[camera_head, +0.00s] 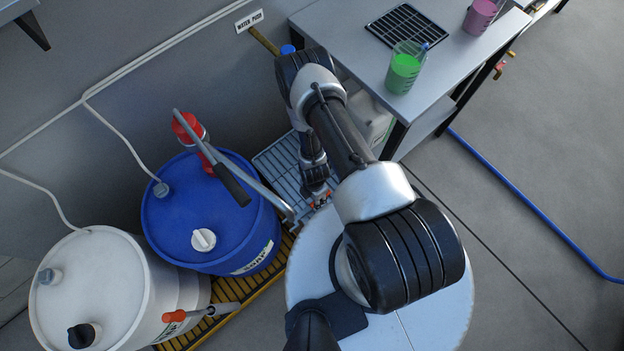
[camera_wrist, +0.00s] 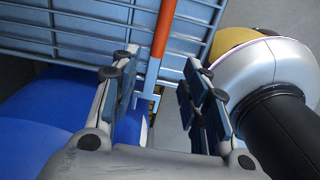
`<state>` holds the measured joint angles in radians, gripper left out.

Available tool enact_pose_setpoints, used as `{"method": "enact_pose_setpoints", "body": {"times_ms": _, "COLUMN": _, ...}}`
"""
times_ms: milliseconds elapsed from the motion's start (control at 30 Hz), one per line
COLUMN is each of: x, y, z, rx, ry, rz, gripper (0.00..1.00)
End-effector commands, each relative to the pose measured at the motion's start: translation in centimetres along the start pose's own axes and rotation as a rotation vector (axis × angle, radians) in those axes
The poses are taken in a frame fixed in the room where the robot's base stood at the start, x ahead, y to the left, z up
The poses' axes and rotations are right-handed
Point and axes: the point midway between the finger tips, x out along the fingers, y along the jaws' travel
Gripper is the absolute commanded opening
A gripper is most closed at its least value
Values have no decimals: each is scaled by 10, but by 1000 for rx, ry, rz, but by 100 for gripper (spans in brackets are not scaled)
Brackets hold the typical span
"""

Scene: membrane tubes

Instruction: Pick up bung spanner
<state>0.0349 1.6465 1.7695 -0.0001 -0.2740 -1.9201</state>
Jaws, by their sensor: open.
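The bung spanner appears to be the tool with a straight orange handle (camera_wrist: 166,32) and a grey stepped end (camera_wrist: 150,88) in the wrist view. It lies beyond and between the fingertips of my gripper (camera_wrist: 155,85), with clear gaps at both sides. My gripper is open and empty. In the head view my gripper (camera_head: 317,192) points down between the blue drum and the round white top of my base. A little orange shows by the fingertips there; the rest of the spanner is hidden by my arm.
A blue drum (camera_head: 190,235) with a red pump (camera_head: 190,130) stands close left of my gripper. A blue-grey grating (camera_head: 275,165) lies behind. A white drum (camera_head: 90,270) stands at lower left, with an orange-tipped item (camera_head: 175,316) beside it. A bench (camera_head: 440,60) stands right.

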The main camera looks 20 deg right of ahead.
Motion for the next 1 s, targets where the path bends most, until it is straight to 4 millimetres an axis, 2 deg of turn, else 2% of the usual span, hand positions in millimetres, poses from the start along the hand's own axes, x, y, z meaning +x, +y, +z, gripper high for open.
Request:
{"method": "enact_pose_setpoints", "body": {"times_ms": 33, "x": 14, "y": 0, "z": 0, "rx": 0, "ry": 0, "rz": -1, "gripper": 42}}
{"method": "enact_pose_setpoints", "body": {"times_ms": 100, "x": 24, "y": 0, "z": 0, "rx": 0, "ry": 0, "rz": 0, "gripper": 42}}
{"method": "enact_pose_setpoints", "body": {"times_ms": 367, "x": 41, "y": 1, "z": -1, "rx": 0, "ry": 0, "rz": 1, "gripper": 42}}
{"method": "enact_pose_setpoints", "body": {"times_ms": 633, "x": 81, "y": 2, "z": -5, "rx": 0, "ry": 0, "rz": -1, "gripper": 42}}
{"method": "enact_pose_setpoints", "body": {"times_ms": 767, "x": 88, "y": 2, "z": -4, "rx": 1, "ry": 0, "rz": 0, "gripper": 42}}
{"method": "enact_pose_setpoints", "body": {"times_ms": 1000, "x": 87, "y": 3, "z": -4, "rx": 1, "ry": 0, "rz": 0, "gripper": 40}}
